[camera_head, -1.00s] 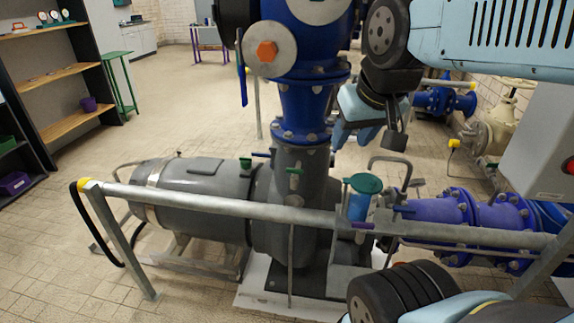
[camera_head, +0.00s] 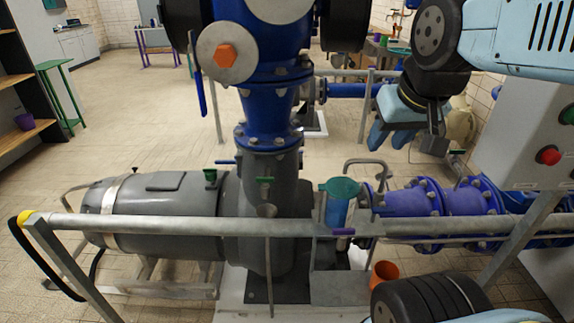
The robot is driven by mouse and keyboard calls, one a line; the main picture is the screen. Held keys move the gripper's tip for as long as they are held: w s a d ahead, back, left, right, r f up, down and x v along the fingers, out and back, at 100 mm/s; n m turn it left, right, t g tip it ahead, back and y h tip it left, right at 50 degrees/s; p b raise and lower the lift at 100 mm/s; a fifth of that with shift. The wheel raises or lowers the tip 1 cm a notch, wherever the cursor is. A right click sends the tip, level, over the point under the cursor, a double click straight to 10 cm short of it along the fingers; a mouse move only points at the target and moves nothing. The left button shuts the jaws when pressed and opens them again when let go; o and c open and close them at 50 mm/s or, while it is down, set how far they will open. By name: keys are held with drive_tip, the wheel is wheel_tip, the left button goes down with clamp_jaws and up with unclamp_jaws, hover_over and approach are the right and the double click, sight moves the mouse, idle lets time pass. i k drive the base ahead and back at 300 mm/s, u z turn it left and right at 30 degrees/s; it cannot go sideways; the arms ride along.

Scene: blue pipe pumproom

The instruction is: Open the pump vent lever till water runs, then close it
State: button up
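The grey pump (camera_head: 160,205) with its upright blue pipe (camera_head: 268,115) stands in the middle. A small green lever (camera_head: 264,181) sits on the front of the pump casing. A blue lever (camera_head: 226,162) and a green fitting (camera_head: 210,176) are to its left. A purple handle (camera_head: 342,232) is at the front rail. I cannot tell for sure which one is the vent lever. No running water shows. My gripper (camera_head: 388,137) hangs at upper right, above and right of the pump, with its light blue fingers apart and empty. It touches none of these levers.
A galvanised rail (camera_head: 180,224) runs across in front of the pump. A teal-topped blue cylinder (camera_head: 338,208) and an orange cup (camera_head: 383,272) stand right of the casing. A grey control box (camera_head: 530,130) with a red button is at far right.

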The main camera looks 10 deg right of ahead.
sight(264, 181)
drive_tip(key=z, duration=0.1)
drive_tip(key=k, duration=0.95)
drive_tip(key=u, duration=0.55)
drive_tip(key=i, duration=0.55)
drive_tip(key=z, duration=0.1)
